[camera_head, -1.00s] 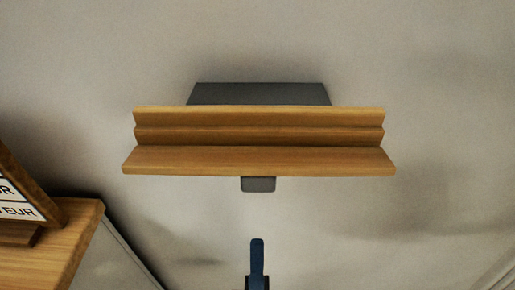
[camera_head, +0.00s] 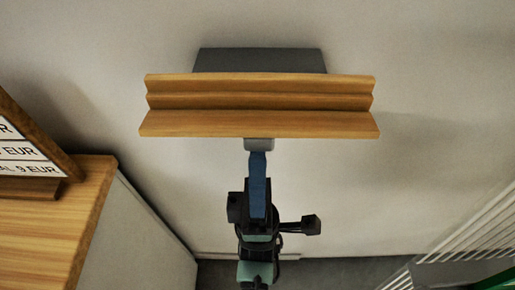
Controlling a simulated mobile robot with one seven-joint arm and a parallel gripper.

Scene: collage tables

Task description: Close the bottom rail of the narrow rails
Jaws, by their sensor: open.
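The narrow wooden rails (camera_head: 258,121) jut out in stepped ledges, with the lowest ledge reaching farthest toward me. A dark grey block (camera_head: 260,60) shows behind and above them. A small grey tab (camera_head: 259,145) sits under the middle of the bottom rail's front edge. My gripper (camera_head: 257,160) points up at this tab from below, its blue finger tip at or just under it. I cannot tell whether they touch. The gripper is seen edge-on, so one finger hides the other. It is open, with nothing visible held.
A wooden counter (camera_head: 60,220) on a grey cabinet (camera_head: 143,240) stands at the left, with a framed price sign (camera_head: 25,150) on it. A white slatted rack (camera_head: 470,235) and a green object (camera_head: 490,270) are at the lower right. The wall around the rails is bare.

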